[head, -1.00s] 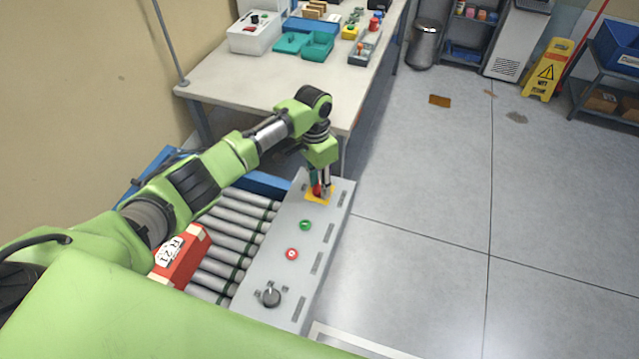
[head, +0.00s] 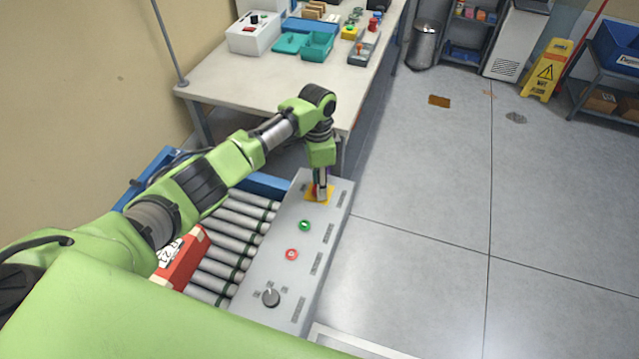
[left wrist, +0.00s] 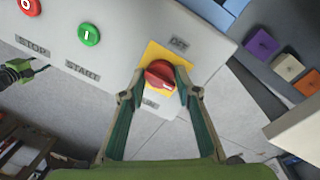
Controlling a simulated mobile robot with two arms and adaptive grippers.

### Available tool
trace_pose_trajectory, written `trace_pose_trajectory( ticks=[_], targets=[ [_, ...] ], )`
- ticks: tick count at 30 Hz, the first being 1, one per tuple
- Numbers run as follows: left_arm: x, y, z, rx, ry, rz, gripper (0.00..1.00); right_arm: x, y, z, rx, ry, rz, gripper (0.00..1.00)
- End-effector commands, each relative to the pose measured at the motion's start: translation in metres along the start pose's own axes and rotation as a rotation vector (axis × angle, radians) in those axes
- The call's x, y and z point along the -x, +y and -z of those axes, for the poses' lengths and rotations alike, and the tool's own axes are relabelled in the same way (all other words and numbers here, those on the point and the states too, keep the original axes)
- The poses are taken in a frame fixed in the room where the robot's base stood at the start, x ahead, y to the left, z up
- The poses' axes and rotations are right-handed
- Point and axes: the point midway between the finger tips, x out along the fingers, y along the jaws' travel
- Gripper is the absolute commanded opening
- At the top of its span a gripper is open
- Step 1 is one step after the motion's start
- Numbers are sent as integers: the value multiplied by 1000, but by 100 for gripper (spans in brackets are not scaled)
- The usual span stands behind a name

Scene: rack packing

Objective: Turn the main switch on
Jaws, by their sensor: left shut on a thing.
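The main switch is a red rotary knob (left wrist: 160,74) on a yellow plate (head: 310,194), at the far end of the grey control panel (head: 278,242). OFF and ON labels flank the plate in the left wrist view. A pale mark on the knob's lower right edge lies between the two labels, so its setting is unclear. My left gripper (head: 321,193) points down over the switch. In the left wrist view its fingers are shut on the knob, one on each side. In the head view the fingers hide most of the knob. My right gripper is not in view.
A green START button (head: 304,226), a red STOP button (head: 291,254) and a grey selector (head: 270,297) sit along the panel. A red box (head: 187,258) lies on the roller conveyor (head: 225,247) beside it. A worktable (head: 240,85) stands behind.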

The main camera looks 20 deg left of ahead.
Motion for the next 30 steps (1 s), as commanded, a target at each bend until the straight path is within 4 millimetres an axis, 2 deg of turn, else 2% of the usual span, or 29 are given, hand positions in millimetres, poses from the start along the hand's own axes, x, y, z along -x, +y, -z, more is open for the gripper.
trace_pose_trajectory(
  ticks=[5, 6, 7, 17, 20, 23, 30],
  targets=[
    [3, -3, 0, 0, 3, 8, 8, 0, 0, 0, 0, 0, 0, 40],
    [3, -3, 0, 0, 3, 9, 37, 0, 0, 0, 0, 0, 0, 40],
    [3, -3, 0, 0, 3, 8, 45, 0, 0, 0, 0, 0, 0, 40],
    [2, -1, 0, 0, 2, 4, 45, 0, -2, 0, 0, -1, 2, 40],
    [7, -2, 1, 0, 3, 4, 45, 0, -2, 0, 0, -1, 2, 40],
    [21, -2, 1, 0, 4, 5, 45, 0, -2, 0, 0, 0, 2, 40],
    [73, -3, 1, 1, 5, 7, 45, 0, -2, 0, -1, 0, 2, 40]
  ],
)
